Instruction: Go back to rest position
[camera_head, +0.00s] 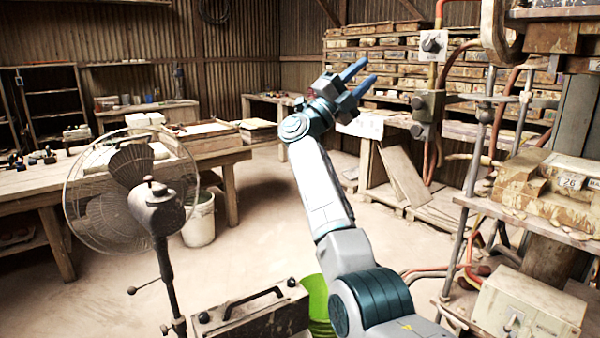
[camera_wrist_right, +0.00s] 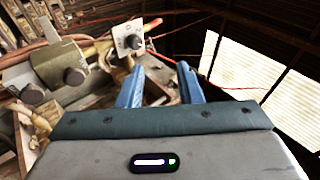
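My right gripper (camera_head: 357,79) is raised in the middle of the head view, at the end of my outstretched right arm. Its two blue fingers are apart, with nothing between them. In the right wrist view the open fingers (camera_wrist_right: 160,88) also show, pointing toward a switch box and the roof, with no object held. My left gripper is not in the head view.
A fan (camera_head: 130,190) stands at the left, with a toolbox (camera_head: 250,318) and a green bucket (camera_head: 317,300) in front. The press frame with its switch box (camera_head: 433,45) and control box (camera_head: 530,305) is at the right. The middle floor (camera_head: 265,215) is clear.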

